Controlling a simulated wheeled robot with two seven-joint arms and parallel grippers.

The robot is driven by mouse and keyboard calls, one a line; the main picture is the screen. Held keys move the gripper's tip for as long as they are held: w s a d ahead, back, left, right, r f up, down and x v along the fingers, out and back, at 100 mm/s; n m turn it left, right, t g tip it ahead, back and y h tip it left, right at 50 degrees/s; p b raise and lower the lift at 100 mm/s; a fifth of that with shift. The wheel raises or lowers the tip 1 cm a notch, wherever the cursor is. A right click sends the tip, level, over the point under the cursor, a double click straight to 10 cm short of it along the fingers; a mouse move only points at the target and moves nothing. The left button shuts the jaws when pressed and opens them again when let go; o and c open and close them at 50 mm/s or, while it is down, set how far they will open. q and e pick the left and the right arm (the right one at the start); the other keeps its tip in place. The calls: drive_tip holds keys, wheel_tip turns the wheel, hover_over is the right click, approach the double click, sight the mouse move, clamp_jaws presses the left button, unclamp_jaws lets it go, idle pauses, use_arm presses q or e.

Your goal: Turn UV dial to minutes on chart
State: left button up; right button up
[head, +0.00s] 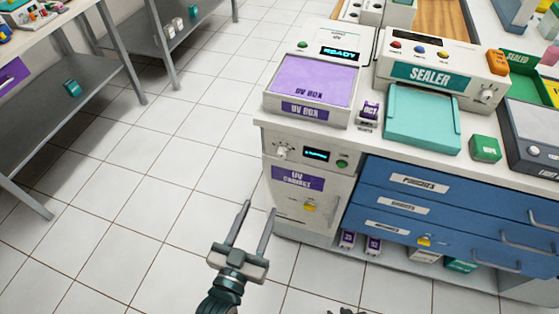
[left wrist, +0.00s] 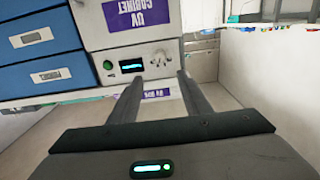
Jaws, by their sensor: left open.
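The UV cabinet (head: 298,198) is a white unit with a purple label at the counter's left end. On its upper front are a pale UV dial (head: 281,153), a small lit display (head: 316,155) too small to read, and a green button (head: 342,164). My left gripper (head: 258,206) is open and empty, in front of and below the dial, apart from it. In the left wrist view the cabinet appears upside down, with the dial (left wrist: 160,60) beyond the gap between the fingers (left wrist: 158,82). I cannot make out a chart. My right gripper is not clearly visible.
A UV box (head: 313,80) reading READY sits on the counter above the cabinet. A teal-labelled sealer (head: 437,72) stands to its right. Blue drawers (head: 450,215) with protruding handles adjoin the cabinet. Tiled floor (head: 170,170) is open to the left, up to a grey shelf (head: 70,95).

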sight(281, 157)
use_arm(q)
drive_tip(key=shift+w, duration=0.15)
drive_tip(key=p+x, duration=0.1)
drive_tip(key=x, duration=1.6)
drive_tip(key=shift+f+p, duration=0.1)
drive_tip(key=shift+p, duration=0.3)
use_arm(e)
drive_tip(key=shift+w+a+r+t, duration=0.6)
drive_tip(key=shift+w+a+r, duration=0.05)
drive_tip(key=shift+a, duration=0.2)
drive_tip(key=shift+y, duration=0.3)
use_arm(q)
drive_tip(key=c, duration=1)
